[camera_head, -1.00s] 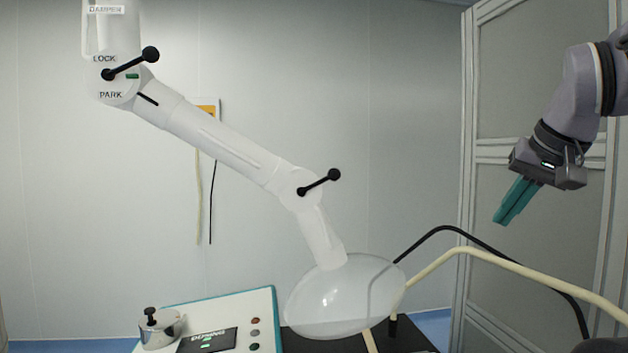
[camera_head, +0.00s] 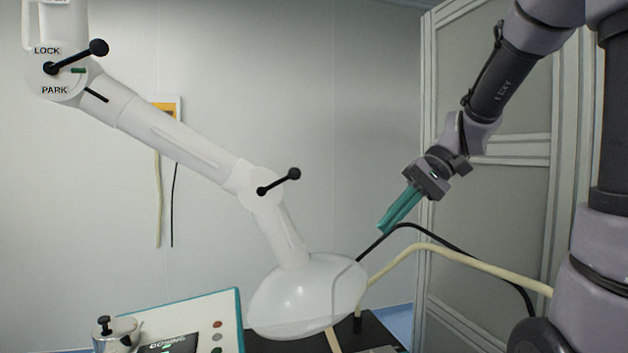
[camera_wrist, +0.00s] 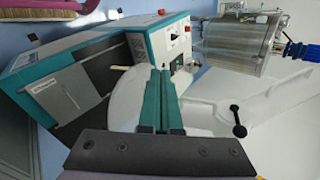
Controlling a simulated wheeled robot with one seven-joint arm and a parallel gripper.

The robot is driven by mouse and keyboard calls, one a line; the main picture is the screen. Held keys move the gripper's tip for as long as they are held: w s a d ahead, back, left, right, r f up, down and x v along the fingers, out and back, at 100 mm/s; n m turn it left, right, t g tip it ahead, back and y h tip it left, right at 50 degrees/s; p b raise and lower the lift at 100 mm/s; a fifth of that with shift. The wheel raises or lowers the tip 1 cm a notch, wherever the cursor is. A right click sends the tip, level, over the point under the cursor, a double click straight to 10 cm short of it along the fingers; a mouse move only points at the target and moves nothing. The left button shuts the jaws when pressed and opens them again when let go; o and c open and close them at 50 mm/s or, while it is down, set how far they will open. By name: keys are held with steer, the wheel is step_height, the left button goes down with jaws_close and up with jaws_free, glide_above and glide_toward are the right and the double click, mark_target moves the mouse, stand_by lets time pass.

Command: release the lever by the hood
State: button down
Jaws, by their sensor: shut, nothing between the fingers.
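The lever by the hood (camera_head: 278,182) is a black bar with ball ends on the arm's lower joint, slanting up to the right. It also shows in the wrist view (camera_wrist: 238,121), right of my fingers. The clear dome-shaped hood (camera_head: 308,297) hangs below that joint, and it shows pale behind my fingertips in the wrist view (camera_wrist: 126,98). My gripper (camera_head: 383,230) has teal fingers, shut and empty. In the head view it is right of the lever, lower than it, and above the hood's right side, apart from both.
Another black lever (camera_head: 77,58) sits on the upper joint by the LOCK and PARK labels. A black hose (camera_head: 450,245) and a cream hose (camera_head: 450,258) curve right of the hood. A dosing console (camera_head: 195,325) stands below left.

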steer(key=w+r+y, duration=0.1)
steer(key=w+y, duration=0.4)
steer(key=w, duration=0.3)
steer(key=w+r+y, duration=0.2)
steer(key=w+y, duration=0.4)
steer(key=w, duration=0.2)
steer(key=shift+a+r+n+y, duration=0.15)
steer(key=shift+r+n+y, duration=0.15)
steer(key=shift+n, duration=0.1)
steer(key=shift+a, duration=0.15)
glide_toward(280, 181)
step_height(280, 181, up, 2)
steer(key=a, duration=0.2)
steer(key=shift+w+r, duration=0.15)
steer(key=shift+w, duration=0.2)
steer(key=shift+r, duration=0.1)
